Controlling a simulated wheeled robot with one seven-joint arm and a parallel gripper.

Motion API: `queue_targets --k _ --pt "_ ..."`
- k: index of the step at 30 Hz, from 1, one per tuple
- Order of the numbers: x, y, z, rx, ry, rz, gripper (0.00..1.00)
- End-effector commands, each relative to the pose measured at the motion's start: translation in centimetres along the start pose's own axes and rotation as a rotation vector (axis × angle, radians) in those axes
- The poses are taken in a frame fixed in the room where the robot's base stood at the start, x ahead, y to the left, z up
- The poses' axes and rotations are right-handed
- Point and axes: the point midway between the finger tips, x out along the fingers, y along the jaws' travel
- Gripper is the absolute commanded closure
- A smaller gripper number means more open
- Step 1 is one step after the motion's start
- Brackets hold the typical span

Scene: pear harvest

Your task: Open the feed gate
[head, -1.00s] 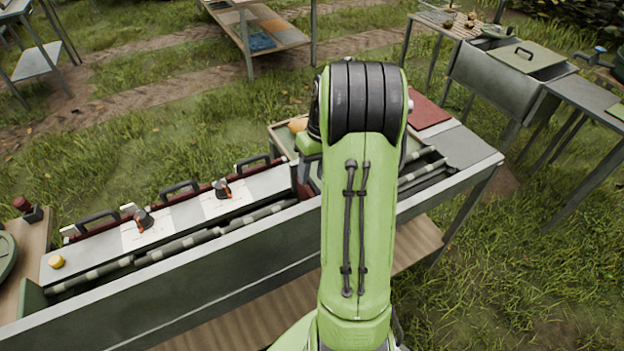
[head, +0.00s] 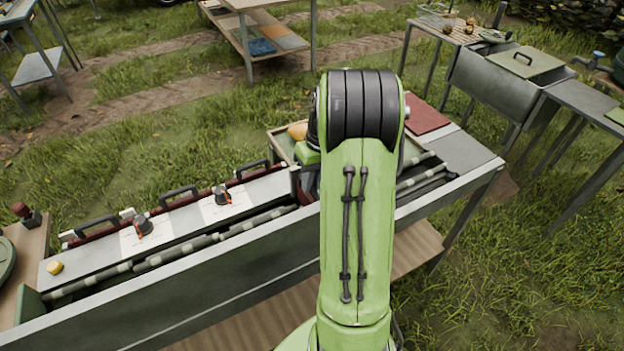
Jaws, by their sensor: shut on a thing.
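A long grey sorting bench (head: 230,257) with a roller channel runs from lower left to upper right. Black handles on dark red panels line its far side: a left one (head: 97,228), a middle one (head: 178,196) and a right one (head: 252,168). I cannot tell which part is the feed gate; it may be hidden behind my arm. My green arm reaches over the bench and covers the channel right of the right handle. My gripper is hidden behind the arm, so its jaws and anything in them do not show.
A tray (head: 281,143) with an orange-yellow item stands behind the arm.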

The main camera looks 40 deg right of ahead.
Motion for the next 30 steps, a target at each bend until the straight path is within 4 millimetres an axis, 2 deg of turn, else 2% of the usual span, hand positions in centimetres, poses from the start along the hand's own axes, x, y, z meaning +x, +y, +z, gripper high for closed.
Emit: queue_targets --k 5,12,15,25,26,30 --pt "-1.9 -0.3 0.0 0.0 0.001 0.001 1.0" --pt "-6.4 -1.3 -0.1 -0.002 0.003 0.002 1.0" --pt "-7.5 -1.5 -0.1 -0.002 0.003 0.001 1.0" --pt "-7.2 -1.4 -0.1 -0.001 0.003 0.001 1.0" --pt "-7.2 -1.4 -0.1 -0.001 0.003 0.001 0.79" --pt "-7.2 -1.4 0.0 -0.001 0.002 0.001 0.58"
